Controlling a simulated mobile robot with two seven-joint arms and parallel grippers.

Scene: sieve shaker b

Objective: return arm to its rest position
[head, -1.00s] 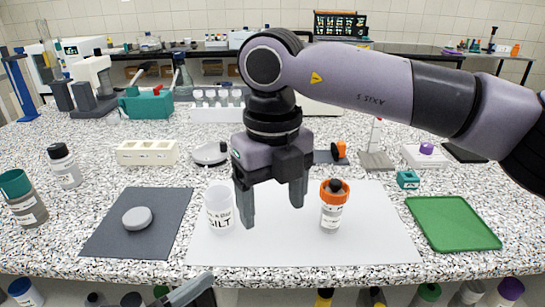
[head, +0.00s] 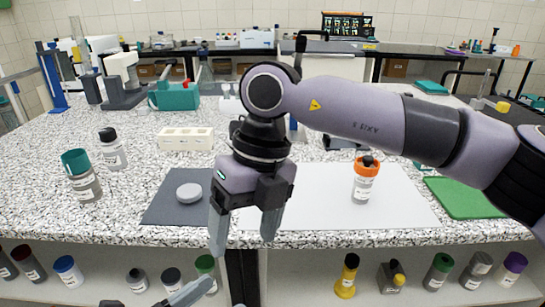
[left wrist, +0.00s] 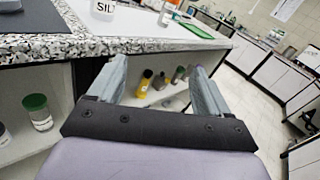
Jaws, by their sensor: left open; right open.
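My right gripper (head: 244,241) hangs fingers down, open and empty, in front of the bench's front edge in the head view. Its arm comes in from the right. My left gripper shows only partly at the bottom of the head view (head: 190,294). In the left wrist view its two fingers (left wrist: 158,66) are spread with nothing between them, below the edge of the bench top. The white jar marked SILT (left wrist: 103,8) is cut off at the top of that view. In the head view the right gripper hides it. An orange-capped bottle (head: 365,184) stands upright on the white mat (head: 320,212).
A grey disc (head: 189,193) lies on a dark mat (head: 158,211). A teal-capped bottle (head: 83,178) and a black-capped bottle (head: 112,150) stand at the left. A green tray (head: 462,197) is at the right. Shelves with several bottles are under the bench.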

